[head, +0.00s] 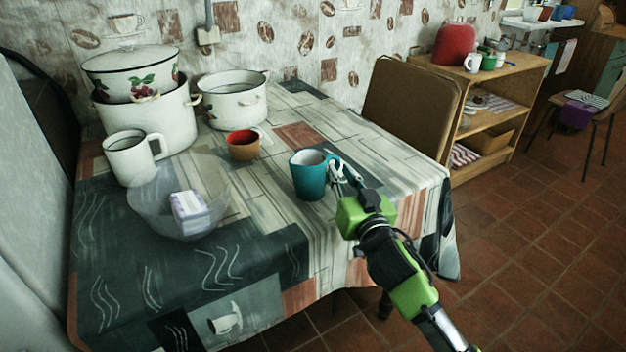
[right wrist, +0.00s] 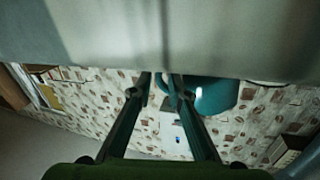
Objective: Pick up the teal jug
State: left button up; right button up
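The teal jug (head: 310,178) stands upright on the table (head: 262,216), near its right side. In the right wrist view, which is upside down, the jug (right wrist: 216,97) shows just right of the fingertips, below the tablecloth. My right gripper (head: 343,172) reaches in from the lower right, its fingers at the jug's handle side. In the wrist view the gripper's fingers (right wrist: 162,80) are apart, with wallpaper visible between them. The handle is mostly hidden by the fingers, and contact cannot be told. The jug rests on the cloth. My left gripper is not in view.
A clear bowl (head: 150,203) holding a white box (head: 188,212), a white mug (head: 130,160) and enamel pots (head: 233,108) stand farther left. A chair (head: 408,105) is behind the table's right edge. The front of the table is clear.

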jog(key=shift+w+a, duration=0.25)
jog(key=shift+w, duration=0.35)
grip_shut()
